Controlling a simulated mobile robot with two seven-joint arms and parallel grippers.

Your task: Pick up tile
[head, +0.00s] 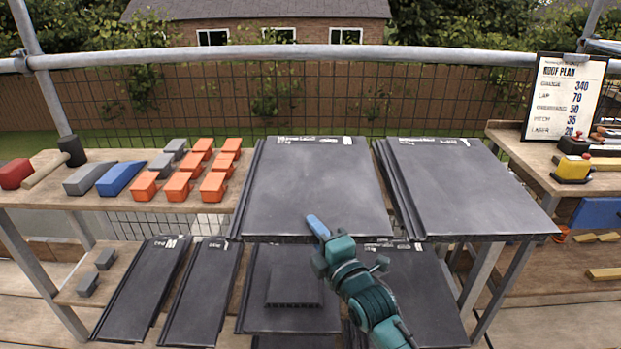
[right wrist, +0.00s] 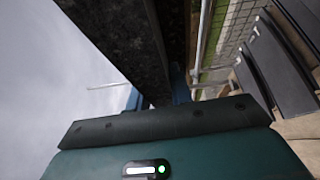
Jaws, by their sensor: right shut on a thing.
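A wide dark grey tile (head: 318,185) lies on top of the left stack on the upper bench, with pale markings along its far edge. My right gripper (head: 319,227), teal with blue fingers, is at the front edge of this tile, one finger showing over its top face. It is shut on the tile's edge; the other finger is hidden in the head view. In the right wrist view a dark speckled slab (right wrist: 122,45) runs up from between the blue fingers (right wrist: 158,96). The tile looks flat, and I cannot tell whether it is lifted. My left gripper is out of view.
A second tile stack (head: 465,185) stands close on the right. Orange blocks (head: 178,186), a blue wedge (head: 120,178) and a mallet (head: 70,150) are on the left of the bench. More tiles (head: 145,285) lean below. A roof plan board (head: 563,97) stands far right.

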